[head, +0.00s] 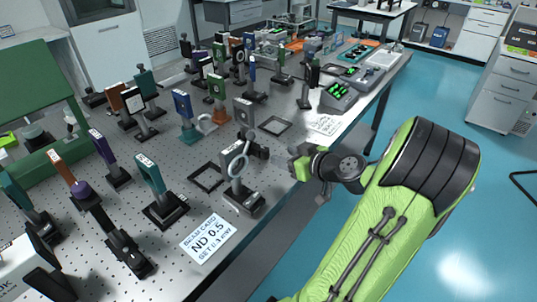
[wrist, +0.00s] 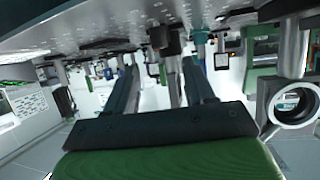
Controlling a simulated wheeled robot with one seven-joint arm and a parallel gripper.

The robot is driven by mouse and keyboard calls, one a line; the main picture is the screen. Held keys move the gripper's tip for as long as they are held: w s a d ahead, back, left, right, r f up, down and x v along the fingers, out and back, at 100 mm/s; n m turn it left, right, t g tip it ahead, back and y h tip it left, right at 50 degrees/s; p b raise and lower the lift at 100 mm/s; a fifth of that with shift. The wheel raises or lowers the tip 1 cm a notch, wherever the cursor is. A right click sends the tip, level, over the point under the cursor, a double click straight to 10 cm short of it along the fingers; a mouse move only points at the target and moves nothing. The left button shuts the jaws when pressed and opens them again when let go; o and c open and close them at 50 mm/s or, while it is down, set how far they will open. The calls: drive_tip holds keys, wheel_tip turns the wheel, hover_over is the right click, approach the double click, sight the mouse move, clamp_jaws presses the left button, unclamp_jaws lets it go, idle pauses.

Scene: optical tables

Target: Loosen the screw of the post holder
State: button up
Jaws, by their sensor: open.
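My gripper (wrist: 160,66) is open; its two dark fingers reach up the wrist view, apart from each other. The wrist picture is upside down, with the table at its top. In the gap between the fingers are a dark post holder (wrist: 165,40) and a post (wrist: 173,85), apparently beyond the fingertips. Its screw is too small to tell apart. In the head view my gripper (head: 297,162) is at the table's near right edge, its fingers not clear. A ring mount (head: 237,166) on a post holder (head: 241,196) stands left of it; a ring mount (wrist: 293,103) also shows right in the wrist view.
The perforated optical table (head: 165,240) carries many posts and mounts. Devices with green displays (head: 338,92) stand farther back. Blue floor (head: 475,215) is free at the right.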

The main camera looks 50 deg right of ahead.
sight(268, 151)
drive_tip(key=b+x, duration=0.1)
drive_tip(key=x, duration=0.6)
drive_tip(key=shift+w+f, duration=0.2)
drive_tip(key=shift+w, duration=0.1)
